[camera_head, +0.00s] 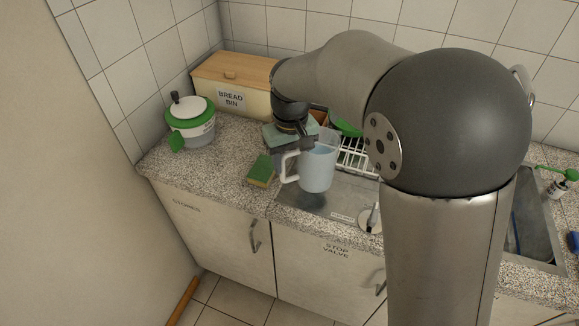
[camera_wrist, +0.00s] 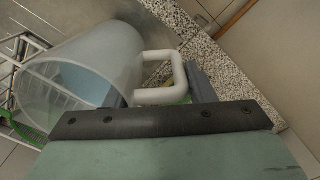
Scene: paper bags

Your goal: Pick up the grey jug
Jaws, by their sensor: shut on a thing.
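The grey jug (camera_head: 319,168), a translucent jug with a pale blue tint inside and a white handle, is upright in the head view, over the metal drainer. In the wrist view the jug (camera_wrist: 88,68) lies across the upper left, its white handle (camera_wrist: 178,72) pointing right toward my jaws. My gripper (camera_head: 300,148) is shut on the jug at its handle side. In the wrist view my gripper (camera_wrist: 160,98) hides part of the handle, so the exact contact is hidden. I cannot tell whether the jug's base touches the drainer.
A green and yellow sponge (camera_head: 262,171) lies left of the jug. A white dish rack (camera_head: 354,155) stands right behind it. A bread bin (camera_head: 232,84) and a white pot with green lid rim (camera_head: 190,121) stand at the back left. The counter's front left (camera_head: 215,172) is clear.

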